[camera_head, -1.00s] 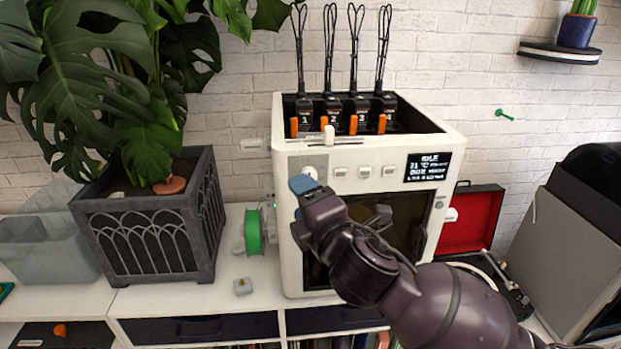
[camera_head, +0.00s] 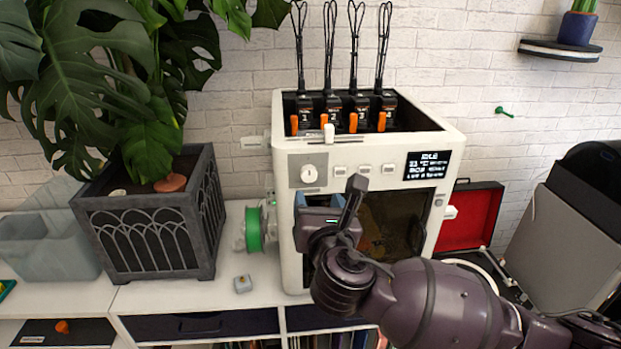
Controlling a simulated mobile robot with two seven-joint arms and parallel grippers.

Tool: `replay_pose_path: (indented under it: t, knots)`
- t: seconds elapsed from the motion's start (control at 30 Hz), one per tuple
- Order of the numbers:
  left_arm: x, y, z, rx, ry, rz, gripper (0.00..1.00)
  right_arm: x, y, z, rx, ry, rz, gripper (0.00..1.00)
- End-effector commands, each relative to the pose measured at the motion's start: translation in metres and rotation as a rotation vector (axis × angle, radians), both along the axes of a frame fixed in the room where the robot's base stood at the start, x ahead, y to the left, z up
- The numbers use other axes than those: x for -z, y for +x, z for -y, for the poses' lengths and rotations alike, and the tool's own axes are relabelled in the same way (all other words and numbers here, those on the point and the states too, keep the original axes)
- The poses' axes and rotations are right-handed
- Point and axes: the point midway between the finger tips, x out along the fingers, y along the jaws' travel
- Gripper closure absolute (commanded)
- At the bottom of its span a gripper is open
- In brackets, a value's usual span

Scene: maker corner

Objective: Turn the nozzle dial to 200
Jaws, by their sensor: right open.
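The white nozzle dial (camera_head: 309,174) is a round knob on a grey square plate at the upper left of the white printer's front (camera_head: 292,240). It shows a short dark mark near its middle; I cannot read any scale around it. The dark display (camera_head: 427,165) at the upper right reads "IDLE" with small text that is too blurred to read surely. My right gripper (camera_head: 335,192) is open and empty, below and to the right of the dial, in front of the printer door. It is clear of the dial. My left gripper is not in view.
Several small white buttons (camera_head: 364,170) sit right of the dial. A slider (camera_head: 329,134) is on the top edge. Several numbered black tool heads (camera_head: 333,108) stand in the open top. A green spool (camera_head: 253,230) and a planter (camera_head: 150,235) are to the left, an open red case (camera_head: 470,218) to the right.

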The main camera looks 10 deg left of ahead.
Motion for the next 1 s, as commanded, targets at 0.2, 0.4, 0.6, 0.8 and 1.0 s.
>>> replay_pose_path:
  t: [0.2, 0.4, 0.6, 0.8, 1.0]
  knots:
    - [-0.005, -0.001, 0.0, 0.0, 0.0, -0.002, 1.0, -0.002, 0.036, -0.01, 0.0, 0.0, 0.002, 0.4]
    - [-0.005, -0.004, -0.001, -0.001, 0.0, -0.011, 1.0, -0.001, 0.061, -0.018, -0.001, 0.001, 0.001, 0.4]
    - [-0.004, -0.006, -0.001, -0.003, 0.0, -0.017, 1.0, -0.001, 0.076, -0.021, -0.001, 0.002, 0.0, 0.4]
    - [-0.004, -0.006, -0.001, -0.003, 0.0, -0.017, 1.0, -0.001, 0.079, -0.022, -0.002, 0.002, 0.001, 0.4]
    - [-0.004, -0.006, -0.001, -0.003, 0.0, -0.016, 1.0, 0.0, 0.079, -0.022, -0.002, 0.002, 0.001, 0.45]
